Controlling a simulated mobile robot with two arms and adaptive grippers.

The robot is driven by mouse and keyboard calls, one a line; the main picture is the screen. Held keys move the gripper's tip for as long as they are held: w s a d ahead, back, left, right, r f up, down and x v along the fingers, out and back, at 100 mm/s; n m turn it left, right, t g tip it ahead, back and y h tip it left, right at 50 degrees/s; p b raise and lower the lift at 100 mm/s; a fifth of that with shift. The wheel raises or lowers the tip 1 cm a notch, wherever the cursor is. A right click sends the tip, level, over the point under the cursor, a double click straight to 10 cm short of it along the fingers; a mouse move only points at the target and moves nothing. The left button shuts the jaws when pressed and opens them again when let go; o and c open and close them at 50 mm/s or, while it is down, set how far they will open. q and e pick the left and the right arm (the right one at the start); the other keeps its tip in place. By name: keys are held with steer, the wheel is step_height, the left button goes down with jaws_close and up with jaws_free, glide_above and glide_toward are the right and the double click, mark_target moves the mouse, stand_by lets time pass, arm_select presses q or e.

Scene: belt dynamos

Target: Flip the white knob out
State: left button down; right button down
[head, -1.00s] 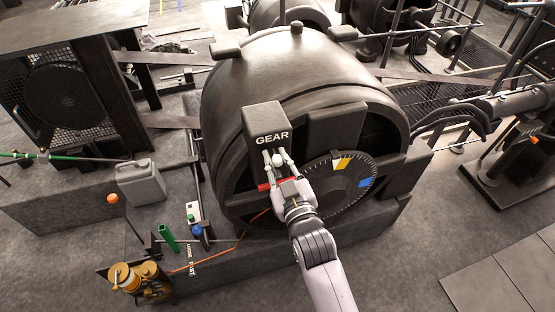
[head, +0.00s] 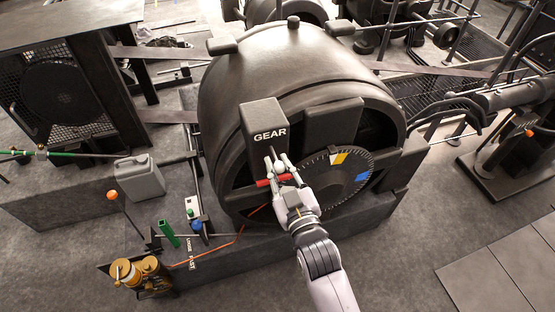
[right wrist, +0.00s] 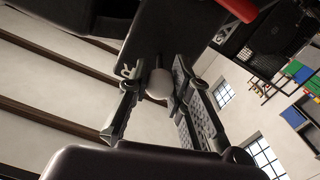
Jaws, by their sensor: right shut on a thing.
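The white knob (head: 279,167) sits just below the dark box labelled GEAR (head: 264,124), on the front of the large dark dynamo (head: 290,75). My right gripper (head: 278,161) reaches up from below, with its fingers on either side of the knob, shut on it. In the right wrist view, the pale rounded knob (right wrist: 160,84) shows between the two fingers under the dark box. My left gripper is in neither view.
A red bar (head: 265,183) lies close beside my right gripper. A black dial (head: 338,180) with yellow and blue marks is just right of it. A grey can (head: 139,180), small levers and a brass-coloured device (head: 142,272) stand to the left.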

steer(key=shift+f, duration=0.15)
steer(key=c, duration=1.6)
jaws_free()
steer(key=shift+s+d, duration=0.1)
steer(key=shift+s, duration=0.1)
steer(key=shift+o, duration=0.9)
steer(key=shift+w, duration=0.1)
steer(key=v, duration=1.2)
